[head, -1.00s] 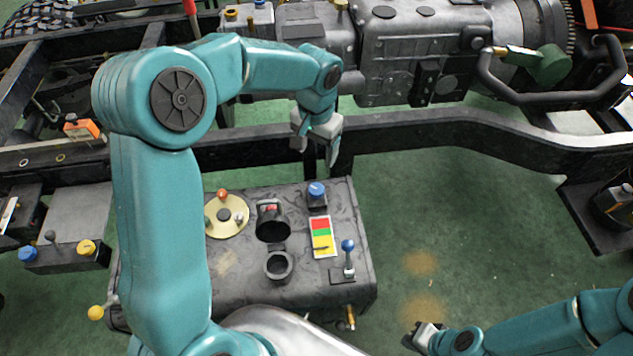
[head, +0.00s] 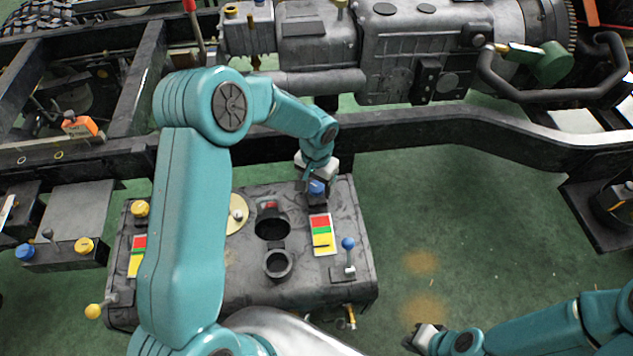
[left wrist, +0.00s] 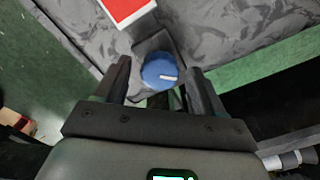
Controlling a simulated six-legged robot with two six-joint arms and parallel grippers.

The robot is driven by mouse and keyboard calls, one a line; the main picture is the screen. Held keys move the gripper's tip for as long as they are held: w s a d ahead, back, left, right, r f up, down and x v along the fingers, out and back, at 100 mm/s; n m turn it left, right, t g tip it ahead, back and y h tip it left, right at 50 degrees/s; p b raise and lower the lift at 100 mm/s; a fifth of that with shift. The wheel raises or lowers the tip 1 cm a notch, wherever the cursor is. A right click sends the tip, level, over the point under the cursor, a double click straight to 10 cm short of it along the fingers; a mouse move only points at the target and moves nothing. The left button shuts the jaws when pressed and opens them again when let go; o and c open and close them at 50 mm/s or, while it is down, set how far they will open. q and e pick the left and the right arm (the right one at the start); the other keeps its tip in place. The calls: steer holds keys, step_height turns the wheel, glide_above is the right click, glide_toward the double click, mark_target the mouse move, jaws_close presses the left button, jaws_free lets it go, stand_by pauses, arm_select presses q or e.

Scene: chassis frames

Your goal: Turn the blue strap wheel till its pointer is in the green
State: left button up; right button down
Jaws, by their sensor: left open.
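The blue strap wheel (head: 317,187) sits on a dark block at the back right of the grey tank's top. It also shows in the left wrist view (left wrist: 160,71), with a white mark on it. My left gripper (head: 315,173) is open over the wheel; its fingertips stand on either side of the wheel with gaps showing. The gauge strip (head: 322,234) in front of the wheel has red, green and yellow bands; a small dark pointer seems to lie in the yellow. My right gripper (head: 424,338) is at the bottom, far from the wheel, its jaws unclear.
A blue-knobbed lever (head: 348,245) stands right of the gauge. Two round dark openings and a yellow disc (head: 237,214) are to its left. A yellow wheel (head: 140,208) is at the tank's left. The black frame rail (head: 430,131) runs behind the tank.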

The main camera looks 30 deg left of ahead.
arm_select(q)
steer(key=c, duration=1.1)
steer(key=shift+o, duration=0.2)
steer(key=shift+m, duration=0.3)
steer(key=shift+m, duration=3.1)
steer(key=o, duration=1.1)
steer(key=shift+c, duration=0.2)
